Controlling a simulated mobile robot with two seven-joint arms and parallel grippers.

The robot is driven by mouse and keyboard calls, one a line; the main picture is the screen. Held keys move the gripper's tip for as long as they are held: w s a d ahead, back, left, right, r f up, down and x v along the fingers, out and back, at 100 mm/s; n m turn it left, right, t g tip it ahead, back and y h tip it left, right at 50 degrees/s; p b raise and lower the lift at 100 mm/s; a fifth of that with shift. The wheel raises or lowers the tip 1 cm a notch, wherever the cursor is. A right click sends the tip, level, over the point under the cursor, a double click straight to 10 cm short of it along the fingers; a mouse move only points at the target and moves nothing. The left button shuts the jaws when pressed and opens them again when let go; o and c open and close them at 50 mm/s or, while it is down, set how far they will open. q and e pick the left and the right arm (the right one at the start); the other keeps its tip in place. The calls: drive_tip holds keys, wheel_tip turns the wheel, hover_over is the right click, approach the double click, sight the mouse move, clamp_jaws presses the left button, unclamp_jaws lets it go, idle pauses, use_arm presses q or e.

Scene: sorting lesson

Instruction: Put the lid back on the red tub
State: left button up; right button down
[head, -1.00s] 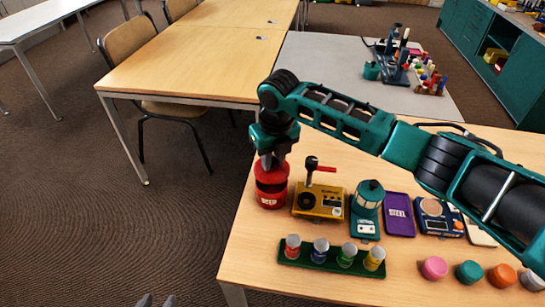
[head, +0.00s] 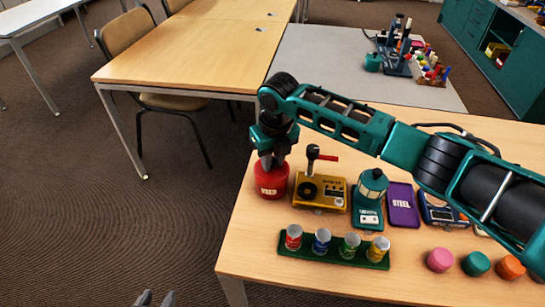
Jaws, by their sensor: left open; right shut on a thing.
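The red tub (head: 271,190) stands at the left edge of the near wooden table, with white lettering on its front. Its red lid (head: 262,172) sits down on the tub's top, with no gap visible between them. My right gripper (head: 272,162) points straight down and is shut on the lid; its fingers hide the middle of the lid. My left gripper (head: 155,299) shows only as two dark fingertips at the bottom edge, apart and empty, over the floor left of the table.
A teal lantern-like object (head: 370,198), a purple tray (head: 403,207) and a green rack (head: 336,255) of several small jars are nearby. Bare table (head: 250,225) lies in front of the tub.

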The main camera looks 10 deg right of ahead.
drive_tip(key=shift+p, duration=0.4)
idle(0.8)
drive_tip(key=shift+p, duration=0.3)
drive_tip(key=shift+f+p, duration=0.15)
drive_tip(key=shift+p, duration=0.35)
idle(1.2)
drive_tip(key=c, duration=0.9)
unclamp_jaws()
drive_tip(key=shift+o, duration=0.6)
drive_tip(key=o, duration=0.4)
